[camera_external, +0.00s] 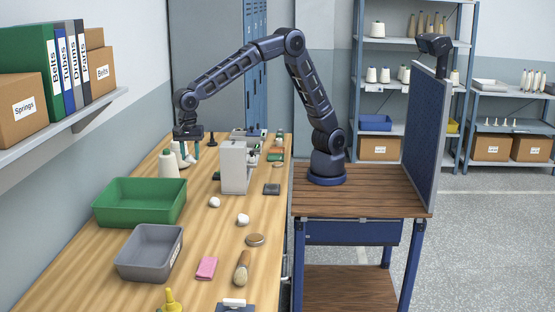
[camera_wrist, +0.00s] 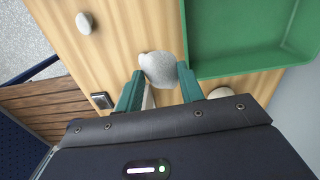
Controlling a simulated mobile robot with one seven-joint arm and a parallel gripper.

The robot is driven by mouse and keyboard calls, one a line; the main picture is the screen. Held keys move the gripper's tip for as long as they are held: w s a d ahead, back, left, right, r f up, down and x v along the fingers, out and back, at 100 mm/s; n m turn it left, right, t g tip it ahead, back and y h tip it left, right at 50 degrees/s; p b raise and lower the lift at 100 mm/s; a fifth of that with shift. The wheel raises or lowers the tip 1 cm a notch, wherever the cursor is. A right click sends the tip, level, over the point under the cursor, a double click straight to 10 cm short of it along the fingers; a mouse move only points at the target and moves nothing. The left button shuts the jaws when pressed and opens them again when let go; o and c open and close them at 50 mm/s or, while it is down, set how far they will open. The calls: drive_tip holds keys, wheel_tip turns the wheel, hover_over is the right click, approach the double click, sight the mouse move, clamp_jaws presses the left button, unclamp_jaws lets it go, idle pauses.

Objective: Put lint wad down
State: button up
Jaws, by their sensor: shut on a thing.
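A whitish, rounded lint wad (camera_wrist: 158,68) sits between the two green fingertips of my gripper (camera_wrist: 160,75) in the wrist view. The gripper is shut on it. In the external view my gripper (camera_external: 185,153) hangs over the wooden bench behind the green tray, close to a white thread cone (camera_external: 168,164). The held wad is small and partly hidden there. Two more pale wads, one (camera_external: 214,202) and another (camera_external: 243,219), lie on the bench. One loose wad (camera_wrist: 85,22) also shows at upper left in the wrist view.
A green tray (camera_external: 125,212) and a grey bin (camera_external: 133,266) stand on the bench's left side. A pale machine (camera_external: 235,168) stands right of the gripper. A pink cloth (camera_external: 206,268), a brush (camera_external: 242,268) and a round disc (camera_external: 255,240) lie nearer. Bare wood lies between them.

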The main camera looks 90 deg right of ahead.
drive_tip(key=w+f, duration=0.2)
drive_tip(key=w, duration=1.4)
drive_tip(key=shift+m, duration=0.3)
drive_tip(key=f, duration=1.9)
drive_tip(key=shift+s+d+f, duration=0.15)
drive_tip(key=shift+d+f, duration=0.15)
drive_tip(key=shift+d, duration=0.05)
drive_tip(key=shift+f, duration=0.1)
drive_tip(key=o, duration=0.9)
